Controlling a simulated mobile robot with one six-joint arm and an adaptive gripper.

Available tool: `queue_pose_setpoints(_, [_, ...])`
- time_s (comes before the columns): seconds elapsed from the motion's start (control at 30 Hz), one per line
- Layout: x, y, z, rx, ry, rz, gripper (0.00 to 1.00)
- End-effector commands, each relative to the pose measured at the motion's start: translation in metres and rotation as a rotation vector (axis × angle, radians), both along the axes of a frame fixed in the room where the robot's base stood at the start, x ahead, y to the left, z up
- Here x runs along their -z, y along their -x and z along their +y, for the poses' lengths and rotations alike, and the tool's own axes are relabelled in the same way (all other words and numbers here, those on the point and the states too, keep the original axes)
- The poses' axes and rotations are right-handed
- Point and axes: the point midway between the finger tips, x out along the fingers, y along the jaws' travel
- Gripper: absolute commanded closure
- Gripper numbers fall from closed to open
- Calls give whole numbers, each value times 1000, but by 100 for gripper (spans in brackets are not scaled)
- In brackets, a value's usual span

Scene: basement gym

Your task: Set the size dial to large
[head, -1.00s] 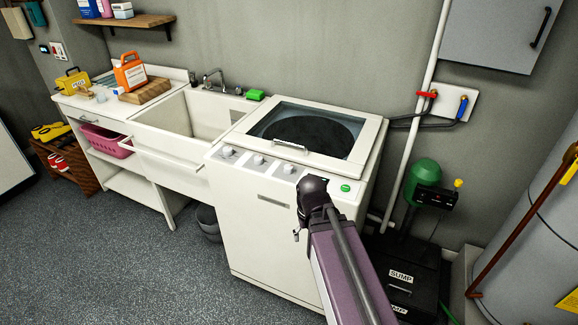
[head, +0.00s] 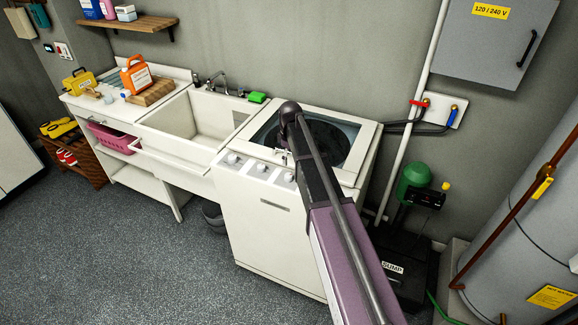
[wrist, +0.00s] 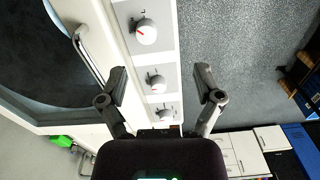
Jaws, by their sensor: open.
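The washer (head: 262,240) has three white dials along its front panel: a left dial (head: 232,158), a middle dial (head: 261,167) and a right dial (head: 289,178). In the wrist view the right dial (wrist: 146,31) is nearest and shows a red pointer mark. The middle dial (wrist: 156,83) appears between my open fingers, and the left dial (wrist: 164,113) lies beyond.
The washer's glass lid (head: 335,145) is closed, with a raised handle (wrist: 88,52) beside the dials. A sump unit (head: 395,268) stands to the right.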

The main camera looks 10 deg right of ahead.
Motion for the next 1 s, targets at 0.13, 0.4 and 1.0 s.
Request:
queue_pose_setpoints(0.13, [-17,-26,0,-71,0,0,16])
queue_pose_setpoints(0.4, [-18,-31,-1,-104,0,0,16])
queue_pose_setpoints(1.0, [-6,-31,-2,-100,0,0,16])
